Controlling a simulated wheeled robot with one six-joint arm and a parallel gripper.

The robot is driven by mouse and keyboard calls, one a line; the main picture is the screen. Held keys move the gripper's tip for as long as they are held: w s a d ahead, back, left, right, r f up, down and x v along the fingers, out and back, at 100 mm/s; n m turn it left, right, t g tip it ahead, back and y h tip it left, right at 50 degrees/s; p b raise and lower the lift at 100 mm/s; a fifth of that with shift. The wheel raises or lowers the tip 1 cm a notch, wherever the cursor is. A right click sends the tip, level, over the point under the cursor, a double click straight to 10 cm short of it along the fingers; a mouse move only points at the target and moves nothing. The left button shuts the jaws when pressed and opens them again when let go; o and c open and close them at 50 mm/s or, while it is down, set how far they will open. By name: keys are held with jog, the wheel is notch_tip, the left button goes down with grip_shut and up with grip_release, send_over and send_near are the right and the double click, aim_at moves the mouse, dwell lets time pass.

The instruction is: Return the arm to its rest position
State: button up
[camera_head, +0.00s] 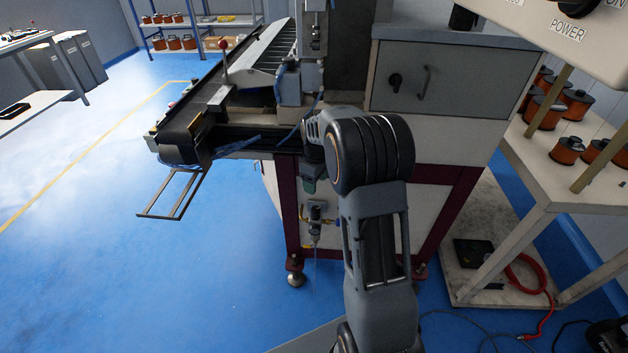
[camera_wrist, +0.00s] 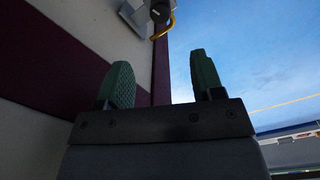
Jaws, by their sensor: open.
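My arm stands in front of the coil winder (camera_head: 440,130) in the head view, folded at its elbow. My gripper (camera_wrist: 160,82) shows in the wrist view with two green fingers apart and nothing between them. In the head view, my gripper is mostly hidden behind my arm; only a small dark green part shows beside the winder's front. In the wrist view, the winder's white panel (camera_wrist: 70,40) and dark red frame (camera_wrist: 50,75) are close on the left. I cannot tell the exact gap between the fingers and the frame.
The winder's conveyor (camera_head: 205,110) and a wire frame (camera_head: 170,195) stick out at left. An air fitting (camera_head: 316,220) hangs below; a fitting with a yellow hose (camera_wrist: 160,14) is near my gripper. A table (camera_head: 545,165) with orange spools stands right. Blue floor at left is clear.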

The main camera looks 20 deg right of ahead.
jog(key=s+a+r+m+t+p, duration=0.1)
jog(key=s+a+r+m+p, duration=0.2)
jog(key=s+a+r+p, duration=0.2)
jog(key=s+a+r+m+t+p, duration=0.2)
jog(key=s+a+r+m+p, duration=0.2)
jog(key=s+r+p, duration=0.8)
jog(key=s+a+r, duration=0.1)
jog(key=s+r, duration=0.4)
jog(key=r, duration=0.5)
jog(key=shift+a+t, duration=0.25)
jog(key=shift+t, duration=0.05)
dwell(0.8)
